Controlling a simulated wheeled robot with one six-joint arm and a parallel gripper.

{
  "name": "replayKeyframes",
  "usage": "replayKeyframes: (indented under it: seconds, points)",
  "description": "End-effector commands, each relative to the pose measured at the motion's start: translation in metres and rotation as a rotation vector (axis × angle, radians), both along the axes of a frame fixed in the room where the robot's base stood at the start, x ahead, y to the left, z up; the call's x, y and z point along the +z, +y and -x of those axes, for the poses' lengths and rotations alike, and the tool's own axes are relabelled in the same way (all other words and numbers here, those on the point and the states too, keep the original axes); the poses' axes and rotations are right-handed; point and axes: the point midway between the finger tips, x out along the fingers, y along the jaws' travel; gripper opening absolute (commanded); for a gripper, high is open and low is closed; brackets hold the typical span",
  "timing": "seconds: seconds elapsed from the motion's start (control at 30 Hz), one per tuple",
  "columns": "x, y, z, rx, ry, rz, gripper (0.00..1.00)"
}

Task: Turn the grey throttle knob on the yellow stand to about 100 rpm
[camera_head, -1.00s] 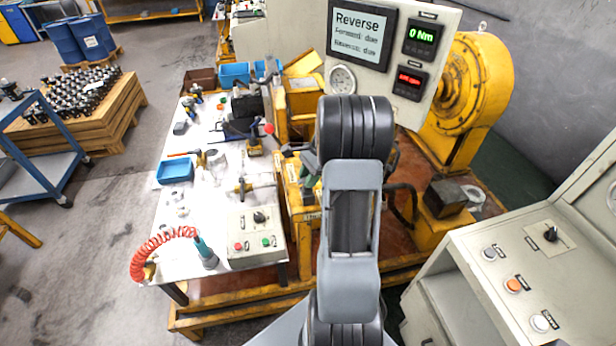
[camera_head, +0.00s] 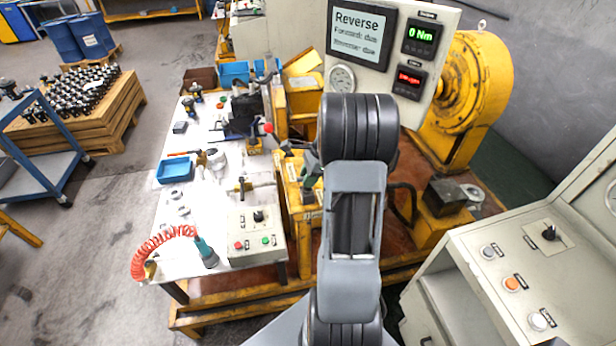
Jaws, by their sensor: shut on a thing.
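The yellow stand (camera_head: 299,212) is in the middle, partly covered by my arm. I cannot make out the grey throttle knob; my arm may hide it. A dark grey-green part (camera_head: 311,170) shows beside my arm at the stand's top, and I cannot tell what it is. My gripper is hidden behind my arm. The display panel (camera_head: 444,30) carries a screen (camera_head: 360,34) reading "Reverse", with "due" on both lines below. A green readout (camera_head: 421,38) shows 0 Nm. The red readout (camera_head: 408,83) below it is too blurred to read.
A white table (camera_head: 205,245) at left holds tools, blue bins and a small control box (camera_head: 256,240). A coiled red hose (camera_head: 150,250) lies at its front. A yellow machine (camera_head: 470,90) stands behind right. A grey console (camera_head: 480,270) with buttons stands at right.

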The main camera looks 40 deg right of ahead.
Motion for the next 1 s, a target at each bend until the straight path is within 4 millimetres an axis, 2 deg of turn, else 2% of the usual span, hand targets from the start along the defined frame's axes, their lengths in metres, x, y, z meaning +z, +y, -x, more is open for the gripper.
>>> replayKeyframes:
  seconds: [0.1,0.13,0.37,0.6,0.73,0.87,1.0]
  points:
    - [0.002,0.0,-0.002,0.0,-0.005,0.001,0.05]
    - [0.002,0.0,-0.002,0.0,-0.005,0.001,0.32]
    - [0.001,-0.001,-0.001,0.0,-0.003,0.001,0.54]
    - [0.001,-0.001,0.0,-0.001,-0.002,0.001,0.56]
    - [0.007,-0.004,0.001,-0.001,-0.004,0.003,0.56]
    - [0.024,-0.01,0.004,-0.001,-0.005,0.003,0.56]
    - [0.052,-0.021,0.008,-0.001,-0.006,0.006,0.56]
